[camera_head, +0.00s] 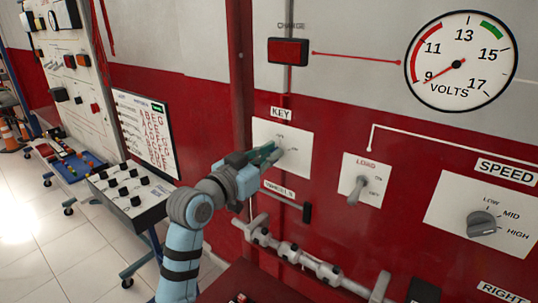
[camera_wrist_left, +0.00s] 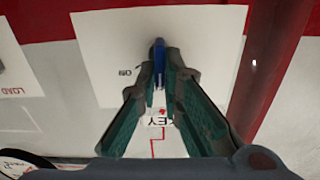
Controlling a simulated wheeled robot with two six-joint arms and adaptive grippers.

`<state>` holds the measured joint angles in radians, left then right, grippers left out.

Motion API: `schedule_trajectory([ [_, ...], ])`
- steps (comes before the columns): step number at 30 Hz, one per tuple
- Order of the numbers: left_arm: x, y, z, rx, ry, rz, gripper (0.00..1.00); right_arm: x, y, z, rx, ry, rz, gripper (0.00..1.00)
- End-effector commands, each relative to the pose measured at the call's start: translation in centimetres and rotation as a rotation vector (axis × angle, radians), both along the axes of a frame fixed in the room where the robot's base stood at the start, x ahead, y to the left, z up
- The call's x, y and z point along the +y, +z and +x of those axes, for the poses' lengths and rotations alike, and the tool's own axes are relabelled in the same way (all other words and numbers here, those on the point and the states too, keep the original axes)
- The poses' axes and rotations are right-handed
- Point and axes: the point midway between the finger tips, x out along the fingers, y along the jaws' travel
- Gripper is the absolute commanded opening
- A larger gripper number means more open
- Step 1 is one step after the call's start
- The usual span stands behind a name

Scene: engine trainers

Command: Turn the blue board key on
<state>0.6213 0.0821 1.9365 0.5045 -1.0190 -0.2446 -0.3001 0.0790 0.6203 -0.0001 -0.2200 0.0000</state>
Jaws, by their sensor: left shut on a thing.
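The blue key (camera_wrist_left: 158,56) stands out of a white plate under the KEY label (camera_head: 281,113) on the red and white board. The plate (camera_head: 301,163) carries small position marks, partly covered by my gripper. My left gripper (camera_head: 272,153) reaches the plate from the left. In the left wrist view its fingertips (camera_wrist_left: 160,76) are closed on the key, one on each side. In the head view the fingers mostly hide the key, so its exact turn angle is hard to read. My right gripper is not in view.
On the same board are the LOAD switch (camera_head: 359,189), the SPEED knob (camera_head: 482,224), the CHARGE lamp (camera_head: 288,51) and the volts gauge (camera_head: 461,60), its needle near 9. A pipe (camera_head: 290,252) runs below the plate. Another trainer stands at left.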

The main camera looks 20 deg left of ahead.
Motion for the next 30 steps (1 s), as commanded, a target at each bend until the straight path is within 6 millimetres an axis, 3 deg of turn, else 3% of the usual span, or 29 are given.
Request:
schedule_trajectory([
  [8, -0.18, 0.01, -0.05, -0.053, -0.001, 0.137, 0.00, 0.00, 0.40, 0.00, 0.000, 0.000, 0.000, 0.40],
  [30, -0.82, -0.47, -0.28, -0.297, -0.001, 0.750, 0.00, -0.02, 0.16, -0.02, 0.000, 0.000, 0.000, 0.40],
])
